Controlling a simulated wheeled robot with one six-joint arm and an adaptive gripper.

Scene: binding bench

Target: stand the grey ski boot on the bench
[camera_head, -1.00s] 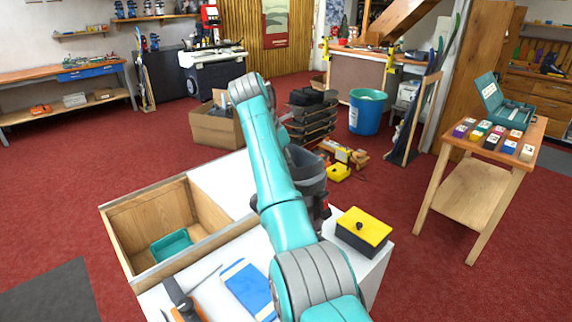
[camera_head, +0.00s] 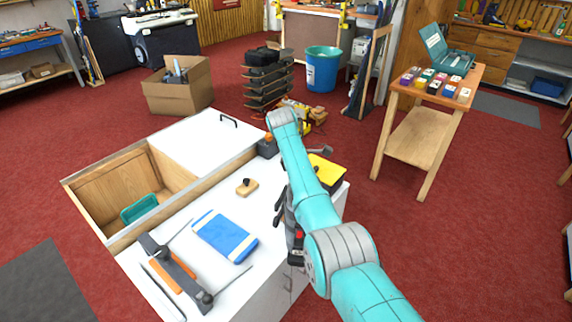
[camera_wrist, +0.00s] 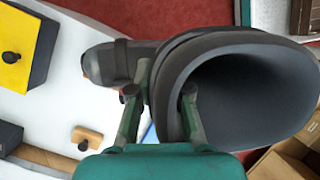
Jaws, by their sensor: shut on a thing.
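The grey ski boot (camera_wrist: 255,95) fills much of the wrist view, its wide open cuff to the right and its darker toe end to the left. My gripper (camera_wrist: 160,105) is shut on the boot, its green fingers at the cuff. In the head view my gripper (camera_head: 287,215) is low beside the right part of the white bench top (camera_head: 262,210). There my arm hides most of the boot, so its tilt and any contact with the bench cannot be told.
On the bench are a blue-and-white cloth (camera_head: 225,236), an orange-and-black jig (camera_head: 175,270), a small wooden block with a black knob (camera_head: 247,187) and a yellow-topped box (camera_head: 327,174). An open wooden compartment (camera_head: 105,190) lies left. A cardboard box (camera_head: 178,90) stands behind.

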